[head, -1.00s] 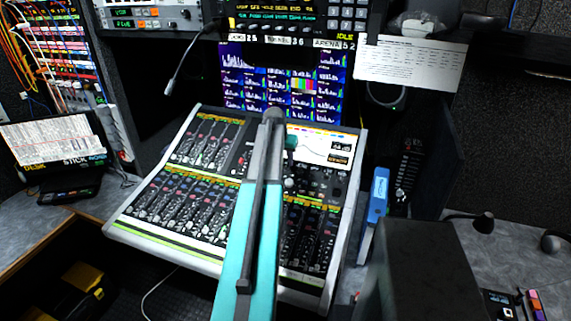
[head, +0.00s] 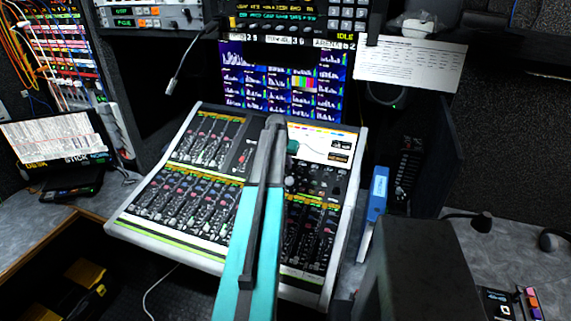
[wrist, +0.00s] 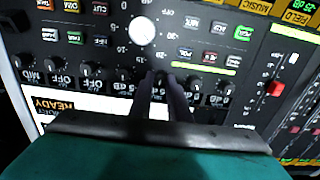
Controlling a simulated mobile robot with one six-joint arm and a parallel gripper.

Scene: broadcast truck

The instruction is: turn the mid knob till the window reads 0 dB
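A row of small dark knobs crosses the mixing console panel in the wrist view, and the picture is upside down there. My gripper (wrist: 160,80) has its two dark fingertips at a knob in the middle of this row, one finger to each side. The fingers largely hide that knob, so I cannot tell whether they press on it. In the head view the teal palm shows beside my arm, and the fingertips are hardly visible. A small dark window (head: 340,145) sits at the console's upper right; its reading is too small to make out. An orange READY window (wrist: 52,106) shows below the knobs.
A large white knob (wrist: 143,31) stands close to the fingers, with lit buttons around it and a red fader cap (wrist: 275,89) to the right. The console (head: 165,255) stands below a monitor (head: 240,85). A dark box (head: 425,265) stands at right.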

